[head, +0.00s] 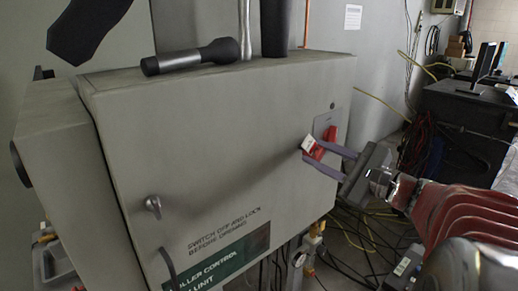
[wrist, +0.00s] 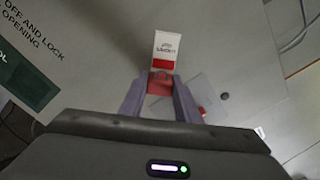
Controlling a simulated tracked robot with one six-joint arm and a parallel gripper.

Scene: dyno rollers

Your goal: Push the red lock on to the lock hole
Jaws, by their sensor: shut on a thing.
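The red lock (head: 316,153) with a white label is between the fingertips of my gripper (head: 311,151), close to the front of the grey control box (head: 225,150). In the wrist view my gripper (wrist: 160,82) is shut on the red lock (wrist: 160,88), and its red and white label (wrist: 167,47) points away from my palm. A red switch part (head: 330,133) sits on a light plate (head: 341,118) just behind and right of the lock. It also shows in the wrist view (wrist: 202,111). The lock hole itself is not clearly visible. I cannot tell whether the lock touches the plate.
A black flashlight (head: 190,57) lies on top of the box. A small latch (head: 153,204) and a dark handle (head: 168,264) are on the box's front. Cables (head: 345,255) hang and lie below. A dark desk (head: 465,110) with monitors stands at the right.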

